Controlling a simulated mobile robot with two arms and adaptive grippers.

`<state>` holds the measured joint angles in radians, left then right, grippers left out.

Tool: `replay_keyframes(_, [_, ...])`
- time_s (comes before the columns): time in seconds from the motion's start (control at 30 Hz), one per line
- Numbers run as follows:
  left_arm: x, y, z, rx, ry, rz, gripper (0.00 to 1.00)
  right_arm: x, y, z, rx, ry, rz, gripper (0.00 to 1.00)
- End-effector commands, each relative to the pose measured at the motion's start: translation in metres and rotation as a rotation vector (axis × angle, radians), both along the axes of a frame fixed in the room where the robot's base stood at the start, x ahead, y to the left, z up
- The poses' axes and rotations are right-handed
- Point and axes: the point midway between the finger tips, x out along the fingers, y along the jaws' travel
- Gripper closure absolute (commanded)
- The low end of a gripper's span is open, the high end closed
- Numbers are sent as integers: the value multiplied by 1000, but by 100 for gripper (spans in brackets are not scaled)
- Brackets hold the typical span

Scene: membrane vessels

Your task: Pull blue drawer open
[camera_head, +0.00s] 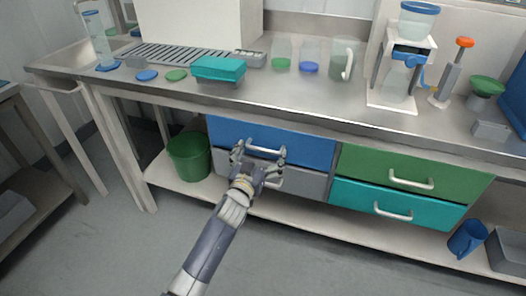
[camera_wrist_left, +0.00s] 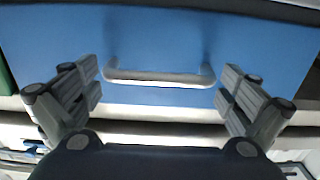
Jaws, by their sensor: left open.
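The blue drawer (camera_head: 302,147) is in the upper left of the drawer block under the bench, and its front looks flush with its neighbours. Its pale bar handle (camera_head: 265,151) runs across the front. In the left wrist view the blue front (camera_wrist_left: 160,35) fills the upper part, with the handle (camera_wrist_left: 158,78) centred between my fingers. My left gripper (camera_head: 258,158) is open in front of the drawer. Its fingertips (camera_wrist_left: 159,88) are spread on both sides of the handle, and nothing is gripped. My right gripper is in neither view.
A grey drawer (camera_head: 306,183) lies below the blue one. Green (camera_head: 440,172) and teal (camera_head: 350,193) drawers are to the right. A green bucket (camera_head: 189,158) stands on the lower shelf at left. A steel bench top with lab vessels overhangs the drawers. The floor in front is clear.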

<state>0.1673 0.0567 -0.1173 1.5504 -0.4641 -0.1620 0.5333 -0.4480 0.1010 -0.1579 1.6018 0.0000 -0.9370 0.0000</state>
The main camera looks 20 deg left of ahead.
Motion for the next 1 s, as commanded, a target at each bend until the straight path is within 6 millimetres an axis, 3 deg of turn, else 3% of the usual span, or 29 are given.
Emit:
replay_keyframes(0.43, [10,-1,0,-1,0,0,0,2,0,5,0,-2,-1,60])
replay_keyframes(0.6, [10,-1,0,-1,0,0,39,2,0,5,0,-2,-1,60])
replay_keyframes(0.7, [10,-1,0,-1,-1,-1,57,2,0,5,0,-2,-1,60])
replay_keyframes(1.0, [10,-1,1,-1,-1,-1,57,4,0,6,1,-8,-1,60])
